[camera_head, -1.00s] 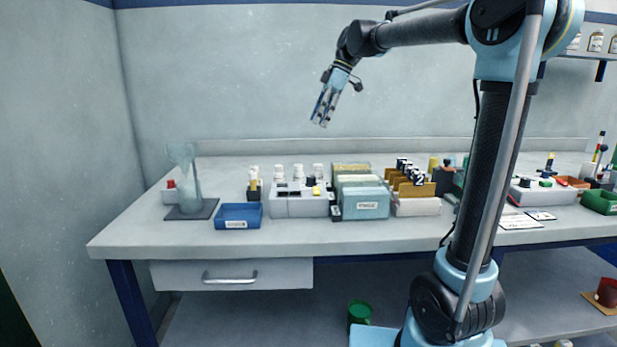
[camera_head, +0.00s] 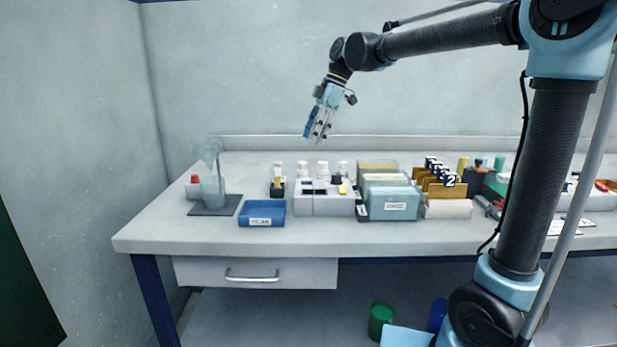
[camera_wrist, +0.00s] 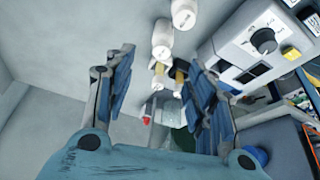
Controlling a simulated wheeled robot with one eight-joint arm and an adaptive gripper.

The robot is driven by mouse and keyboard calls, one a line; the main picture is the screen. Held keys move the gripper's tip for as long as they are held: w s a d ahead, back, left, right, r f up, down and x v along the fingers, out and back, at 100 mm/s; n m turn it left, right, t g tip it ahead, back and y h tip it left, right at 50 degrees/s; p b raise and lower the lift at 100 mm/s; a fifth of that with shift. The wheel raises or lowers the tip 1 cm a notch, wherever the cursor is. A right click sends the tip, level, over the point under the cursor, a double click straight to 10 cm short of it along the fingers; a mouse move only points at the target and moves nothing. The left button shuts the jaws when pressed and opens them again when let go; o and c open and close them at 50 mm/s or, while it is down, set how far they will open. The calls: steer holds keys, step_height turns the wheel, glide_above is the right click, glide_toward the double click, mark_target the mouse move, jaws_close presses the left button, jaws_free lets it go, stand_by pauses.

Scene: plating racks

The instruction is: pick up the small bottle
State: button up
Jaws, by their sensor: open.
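Several small white bottles stand in a row behind the grey instrument box; one white bottle (camera_head: 323,169) shows in the head view, and another white bottle (camera_wrist: 162,38) shows in the wrist view. A black holder (camera_head: 277,188) with yellow-topped pieces stands left of the box. I cannot tell which of these is meant by the small bottle. My gripper (camera_head: 314,138) is above the bench, apart from everything. In the wrist view my gripper (camera_wrist: 160,64) is open, fingers apart and empty, with white bottles and yellow-topped pieces beyond the fingertips.
The grey instrument box (camera_head: 325,204) has a dark knob. A blue tray (camera_head: 262,220) and a glass piece (camera_head: 208,160) on a dark mat stand left of it. A red-topped item (camera_head: 194,179) is behind. File boxes (camera_head: 393,206) stand right. The bench's left front is clear.

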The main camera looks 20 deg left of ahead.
mark_target(304, 162)
steer(key=shift+x, duration=5.2)
steer(key=shift+w+d, duration=0.1)
steer(key=shift+w, duration=0.05)
steer(key=c, duration=1.1)
